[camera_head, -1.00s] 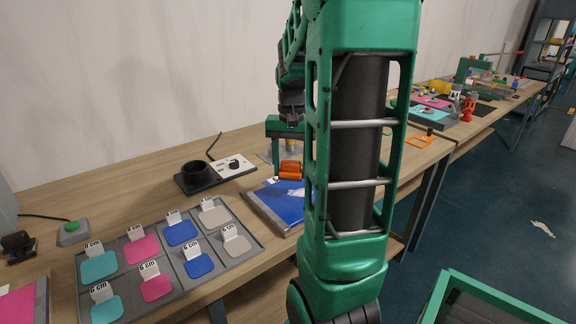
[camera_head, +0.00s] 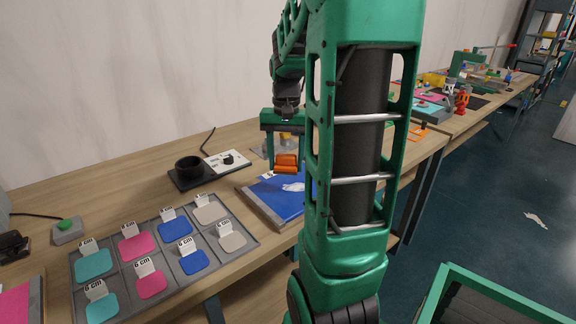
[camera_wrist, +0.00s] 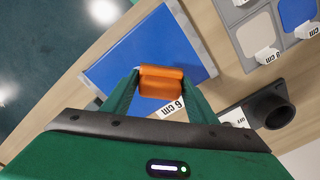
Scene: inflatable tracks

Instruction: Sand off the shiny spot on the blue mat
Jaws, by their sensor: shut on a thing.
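The blue mat (camera_head: 268,190) lies on a grey board on the wooden table, partly hidden behind my arm. A pale, shiny patch (camera_head: 293,187) shows on it in the head view. My gripper (camera_head: 285,168) is shut on an orange block (camera_head: 286,160), likely the sanding tool, and holds it over the back part of the mat. In the wrist view my gripper (camera_wrist: 160,84) has the orange block (camera_wrist: 161,82) between its fingers, with the blue mat (camera_wrist: 125,62) beyond it. The shiny patch cannot be made out there. I cannot tell whether the block touches the mat.
A grey tray (camera_head: 128,270) of coloured patches with size tags stands at the front left. A black cup device with a white panel (camera_head: 228,162) sits behind it. A green button box (camera_head: 68,230) is at far left. Orange clips (camera_head: 419,132) lie to the right.

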